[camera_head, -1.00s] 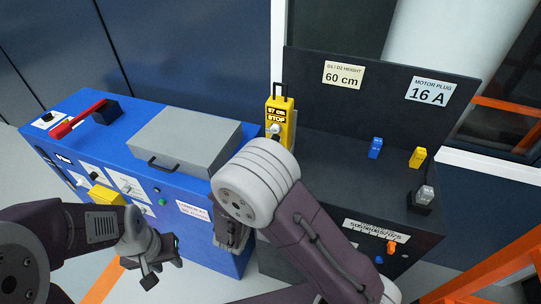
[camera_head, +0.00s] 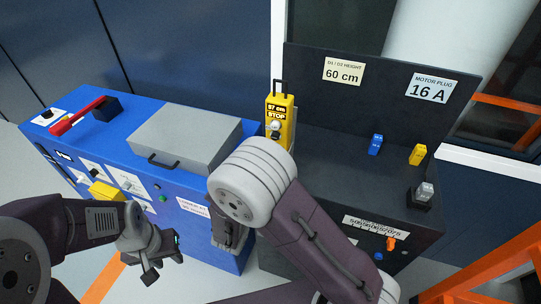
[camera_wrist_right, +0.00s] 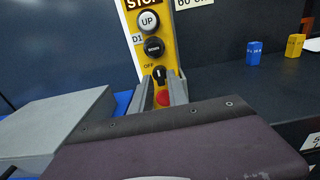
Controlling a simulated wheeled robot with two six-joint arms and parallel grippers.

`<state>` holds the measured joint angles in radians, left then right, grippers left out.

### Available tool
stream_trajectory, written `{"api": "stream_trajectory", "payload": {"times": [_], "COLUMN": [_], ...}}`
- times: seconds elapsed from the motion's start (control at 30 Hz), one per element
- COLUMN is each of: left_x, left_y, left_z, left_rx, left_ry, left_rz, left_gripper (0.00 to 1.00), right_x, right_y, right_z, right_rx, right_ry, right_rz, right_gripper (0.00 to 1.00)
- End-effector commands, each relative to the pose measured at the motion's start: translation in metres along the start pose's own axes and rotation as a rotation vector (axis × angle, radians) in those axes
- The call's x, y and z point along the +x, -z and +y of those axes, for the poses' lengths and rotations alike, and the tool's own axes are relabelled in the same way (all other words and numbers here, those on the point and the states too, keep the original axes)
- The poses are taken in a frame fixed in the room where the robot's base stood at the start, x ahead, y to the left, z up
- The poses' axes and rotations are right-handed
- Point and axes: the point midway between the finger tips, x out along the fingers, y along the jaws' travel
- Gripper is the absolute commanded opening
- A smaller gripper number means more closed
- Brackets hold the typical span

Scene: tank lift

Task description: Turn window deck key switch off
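A yellow control box (camera_head: 280,112), marked STOP, stands upright behind the blue cabinet and the dark bench. In the right wrist view, the box (camera_wrist_right: 133,48) carries UP and DOWN buttons, a black key switch (camera_wrist_right: 160,74) with OFF to its left, and a red button (camera_wrist_right: 164,98) below. My right gripper (camera_wrist_right: 159,80) has its two grey fingers apart, one on each side of the switch; contact cannot be told. My left gripper (camera_head: 164,262) is open and empty in front of the blue cabinet.
The blue cabinet (camera_head: 100,150) holds a grey lidded box (camera_head: 185,138) and a red lever (camera_head: 77,116). The dark bench (camera_head: 330,160) bears blue (camera_head: 375,144) and yellow (camera_head: 418,154) plugs. An orange frame (camera_head: 490,270) stands at the right.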

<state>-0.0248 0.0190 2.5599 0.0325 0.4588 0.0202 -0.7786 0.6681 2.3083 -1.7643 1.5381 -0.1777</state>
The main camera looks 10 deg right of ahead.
Motion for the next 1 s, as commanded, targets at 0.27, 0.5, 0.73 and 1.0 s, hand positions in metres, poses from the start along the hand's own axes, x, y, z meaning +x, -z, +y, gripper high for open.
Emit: {"api": "stream_trajectory", "payload": {"times": [0.27,0.5,0.73,1.0], "left_x": [0.001,0.000,0.000,-0.001], "left_y": [0.000,0.000,0.000,0.000], "left_z": [0.000,0.000,0.000,0.000], "left_rx": [0.000,0.000,0.000,0.000], "left_ry": [0.000,0.000,0.000,0.000], "left_rz": [0.000,0.000,0.000,0.000], "left_gripper": [0.36,0.36,0.36,0.36], "right_x": [-0.055,-0.081,-0.082,-0.080], "right_y": [0.000,0.000,0.000,-0.001], "right_z": [0.002,0.000,0.000,-0.002], "right_rx": [0.000,0.000,0.000,0.000], "right_ry": [-0.007,-0.002,-0.001,0.006], "right_rz": [0.000,-0.001,0.000,0.000], "right_gripper": [0.20,0.20,0.20,0.20]}}
